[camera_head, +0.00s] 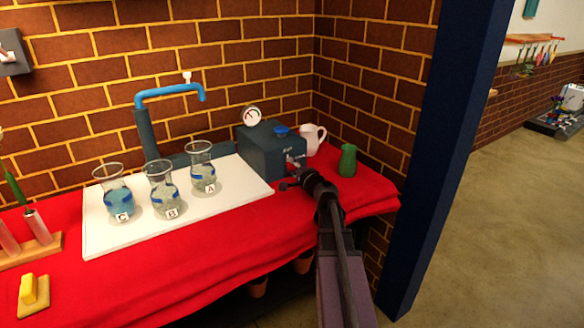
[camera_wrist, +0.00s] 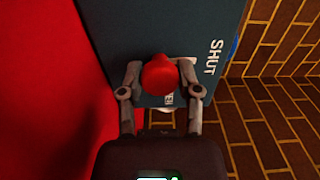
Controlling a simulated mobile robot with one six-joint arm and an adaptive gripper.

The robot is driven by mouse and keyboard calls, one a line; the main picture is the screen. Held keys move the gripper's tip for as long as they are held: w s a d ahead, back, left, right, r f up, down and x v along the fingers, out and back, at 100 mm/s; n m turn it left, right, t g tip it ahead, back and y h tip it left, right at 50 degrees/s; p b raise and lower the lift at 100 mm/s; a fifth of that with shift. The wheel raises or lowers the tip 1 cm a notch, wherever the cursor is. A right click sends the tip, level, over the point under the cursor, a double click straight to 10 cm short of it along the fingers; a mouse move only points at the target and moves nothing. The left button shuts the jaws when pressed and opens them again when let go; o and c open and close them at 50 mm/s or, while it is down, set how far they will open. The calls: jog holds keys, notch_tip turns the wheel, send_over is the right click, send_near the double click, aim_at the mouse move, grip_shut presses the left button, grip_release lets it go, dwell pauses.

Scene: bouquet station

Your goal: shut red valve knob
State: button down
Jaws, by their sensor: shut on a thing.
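The red valve knob (camera_wrist: 160,77) sits on the dark teal box, between my gripper's two fingers in the wrist view. My gripper (camera_wrist: 159,88) is shut on the knob, one finger on each side of it. White lettering reading "SHUT" shows on the box face beside the knob; another label under the knob is partly covered. In the head view the box (camera_head: 258,152) stands at the back right of the table, and my gripper (camera_head: 290,180) reaches its front. The knob itself is hard to make out there, hidden by my gripper.
A green vase (camera_head: 347,161) and a white pitcher (camera_head: 313,139) stand close right of the box. Flasks A (camera_head: 203,172), B (camera_head: 163,190) and C (camera_head: 117,196) stand on the white board (camera_head: 115,239) to the left. A blue tap (camera_head: 168,93) rises behind them. A dark blue post (camera_head: 445,150) stands at right.

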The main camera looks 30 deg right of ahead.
jog(key=shift+c, duration=1.5)
grip_release()
jog(key=shift+w, duration=0.1)
jog(key=s, duration=1.2)
jog(key=shift+d, duration=0.1)
jog(key=shift+s, duration=0.15)
